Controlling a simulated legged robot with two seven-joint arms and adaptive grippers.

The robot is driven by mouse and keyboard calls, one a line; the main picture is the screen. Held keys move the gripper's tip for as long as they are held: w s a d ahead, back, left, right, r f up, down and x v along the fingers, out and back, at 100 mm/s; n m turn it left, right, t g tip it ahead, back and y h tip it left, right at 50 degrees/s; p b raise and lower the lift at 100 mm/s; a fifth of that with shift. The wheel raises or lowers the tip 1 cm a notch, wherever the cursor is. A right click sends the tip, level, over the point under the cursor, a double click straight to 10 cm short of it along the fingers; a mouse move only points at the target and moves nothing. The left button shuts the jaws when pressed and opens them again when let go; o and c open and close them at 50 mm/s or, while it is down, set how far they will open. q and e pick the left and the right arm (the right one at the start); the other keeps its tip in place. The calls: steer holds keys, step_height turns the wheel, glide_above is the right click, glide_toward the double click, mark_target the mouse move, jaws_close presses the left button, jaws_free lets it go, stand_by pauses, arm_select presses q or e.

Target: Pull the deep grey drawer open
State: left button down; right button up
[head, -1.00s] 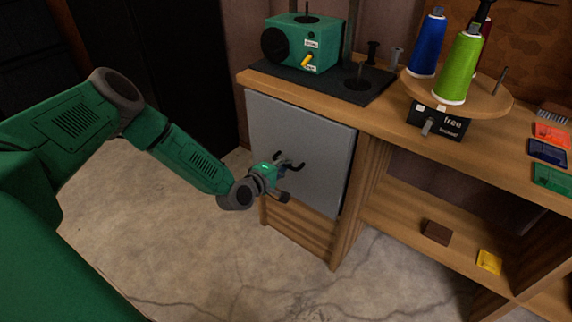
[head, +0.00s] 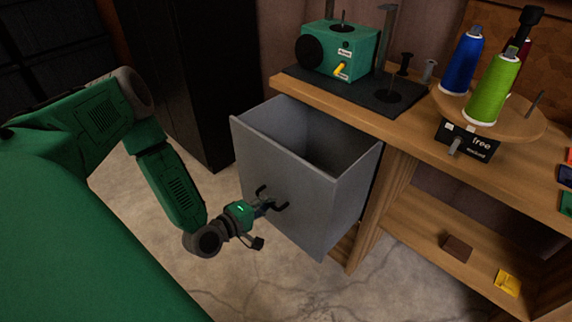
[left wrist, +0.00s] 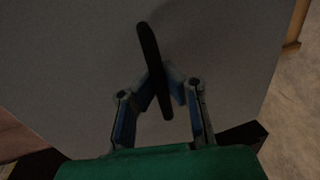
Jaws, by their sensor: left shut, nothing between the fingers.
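The deep grey drawer (head: 290,190) stands well out of the wooden bench, its top open and its dark inside showing. Its black handle (head: 282,207) is on the front face. My left gripper (head: 267,205) is at the handle, shut with nothing between its fingers. In the left wrist view, the handle (left wrist: 148,48) is a dark slanted bar crossing at the left fingertips (left wrist: 170,84); the grey front fills the space behind. I cannot tell whether the fingers are hooked behind the bar. My right gripper is not in view.
The bench top (head: 420,128) carries a green machine (head: 340,52) on a dark mat and a round spool stand (head: 505,112) with blue and green thread cones. A black cabinet (head: 190,80) stands left behind the drawer. The concrete floor (head: 210,275) in front looks clear.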

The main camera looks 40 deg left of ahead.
arm_select(q)
steer(key=shift+y, duration=0.3)
steer(key=shift+s+a, duration=0.2)
steer(key=shift+s, duration=0.5)
steer(key=shift+s+a, duration=0.25)
steer(key=shift+s, duration=0.45)
steer(key=shift+s+a, duration=0.2)
steer(key=shift+s, duration=0.5)
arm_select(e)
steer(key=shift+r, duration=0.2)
arm_select(q)
steer(key=c, duration=1.6)
jaws_free()
steer(key=shift+f, duration=0.15)
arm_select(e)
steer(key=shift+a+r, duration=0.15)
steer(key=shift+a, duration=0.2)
arm_select(q)
steer(key=v, duration=1.2)
steer(key=shift+a, duration=0.2)
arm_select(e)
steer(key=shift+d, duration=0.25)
